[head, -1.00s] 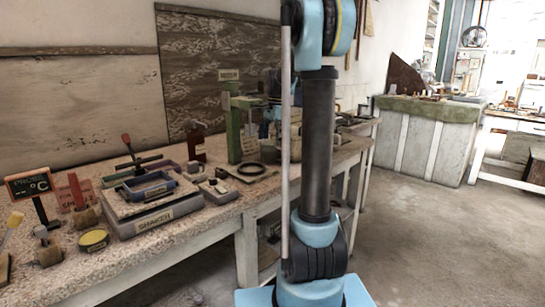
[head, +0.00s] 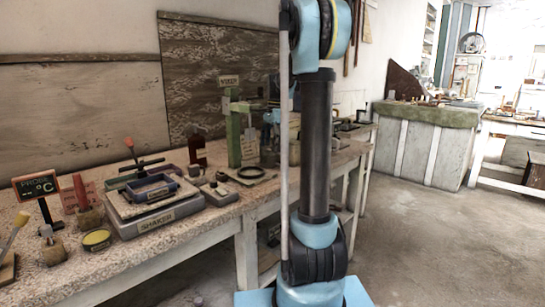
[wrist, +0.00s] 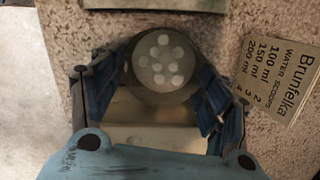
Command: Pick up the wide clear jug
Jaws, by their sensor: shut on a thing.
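In the wrist view my gripper (wrist: 155,97) has its blue fingers on both sides of a see-through, brownish vessel, which I take to be the wide clear jug (wrist: 150,108). The fingers press on its sides. A round grey disc with several pale dots shows at its far end; I cannot tell whether it is part of the jug or seen through it. In the head view my column and arm hide the jug and most of the gripper.
A card about water scoops (wrist: 283,80) lies right of the gripper. In the head view the speckled bench (head: 25,285) holds a shaker (head: 155,222), a green stand (head: 234,140) and a black ring (head: 251,173). The floor (head: 420,235) at right is clear.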

